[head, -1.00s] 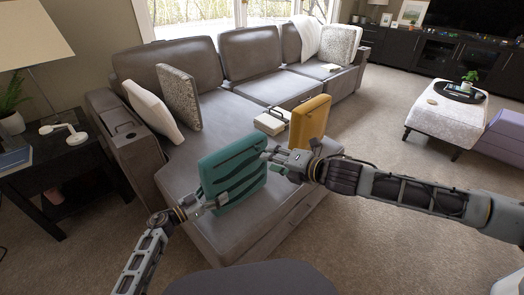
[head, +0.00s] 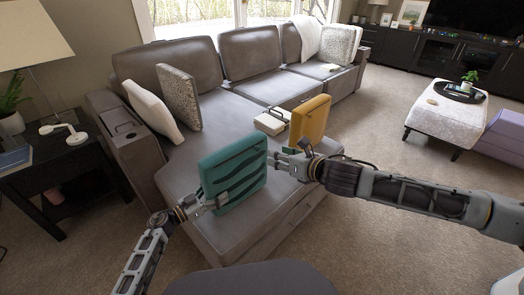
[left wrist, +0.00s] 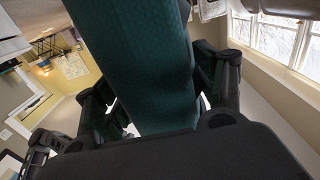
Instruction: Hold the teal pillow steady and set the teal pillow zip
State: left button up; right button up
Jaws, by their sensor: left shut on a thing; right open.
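The teal pillow (head: 234,171) stands upright on the near end of the grey sofa, with dark wavy stripes on its face. My left gripper (head: 212,203) is shut on its lower left edge. In the left wrist view the teal pillow (left wrist: 150,60) runs between the two fingers of my left gripper (left wrist: 160,100). My right gripper (head: 277,160) is open at the pillow's right edge, close to it; I cannot tell whether it touches. The zip is too small to make out.
A yellow pillow (head: 309,122) stands upright just behind my right gripper. A white box-like thing (head: 271,122) lies beside it. The grey sofa (head: 215,130) has free seat room behind the teal pillow. A dark side table (head: 60,165) stands at the left.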

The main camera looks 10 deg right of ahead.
aim_at(259, 149)
jog(key=shift+w+d+f+n, duration=0.1)
jog(key=shift+n, duration=0.95)
jog(key=shift+d+n, duration=0.1)
jog(key=shift+n, duration=0.95)
jog(key=shift+w, duration=0.1)
jog(key=shift+x, duration=5.9)
jog(key=shift+f, duration=0.1)
grip_shut()
